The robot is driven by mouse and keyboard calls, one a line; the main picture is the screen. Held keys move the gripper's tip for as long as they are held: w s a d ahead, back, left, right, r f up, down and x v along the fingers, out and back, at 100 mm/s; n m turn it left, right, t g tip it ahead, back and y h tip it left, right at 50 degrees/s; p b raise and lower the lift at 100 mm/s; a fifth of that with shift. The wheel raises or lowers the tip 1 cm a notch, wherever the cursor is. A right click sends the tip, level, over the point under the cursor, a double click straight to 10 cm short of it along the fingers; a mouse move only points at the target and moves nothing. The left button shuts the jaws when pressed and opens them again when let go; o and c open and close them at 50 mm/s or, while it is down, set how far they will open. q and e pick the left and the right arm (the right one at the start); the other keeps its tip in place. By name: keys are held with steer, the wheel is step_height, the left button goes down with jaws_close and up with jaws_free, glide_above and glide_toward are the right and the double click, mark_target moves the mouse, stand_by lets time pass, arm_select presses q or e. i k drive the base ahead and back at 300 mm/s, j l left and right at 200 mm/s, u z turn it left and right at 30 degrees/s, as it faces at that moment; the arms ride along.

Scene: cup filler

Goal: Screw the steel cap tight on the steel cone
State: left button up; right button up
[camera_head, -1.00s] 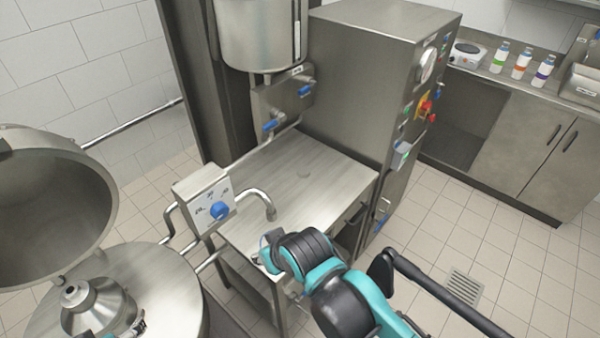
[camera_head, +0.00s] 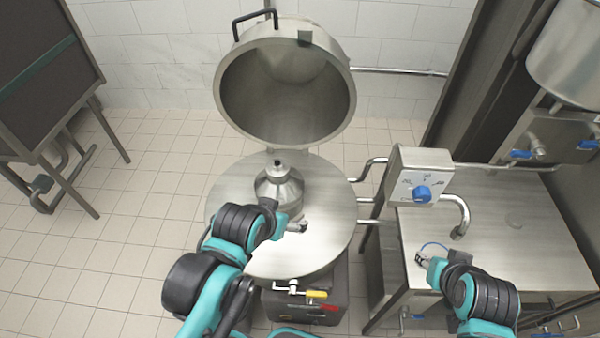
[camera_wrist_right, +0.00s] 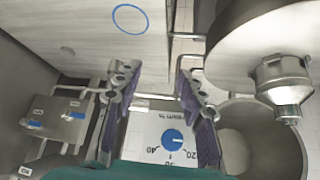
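The steel cone (camera_head: 279,188) stands upright on the round steel top, left of the dial box. It also shows in the right wrist view (camera_wrist_right: 282,75). A small narrow piece (camera_head: 279,167) with a dark middle tops the cone; I cannot tell whether it is the steel cap or the cone's neck. My left gripper (camera_head: 298,226) is just in front of the cone and apart from it; its opening is too small to read. My right gripper (camera_head: 424,260) is over the left part of the steel table. In its wrist view the fingers (camera_wrist_right: 157,72) are apart with nothing between them.
The round top (camera_head: 235,230) has a raised bowl-shaped lid (camera_head: 285,95) behind it. A blue ring (camera_wrist_right: 130,18) lies on the table. A dark rack (camera_head: 45,80) stands at left.

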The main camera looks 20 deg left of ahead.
mark_target(282, 182)
steer(key=l+u, duration=0.5)
steer(key=l, duration=2.4)
steer(key=k, duration=0.1)
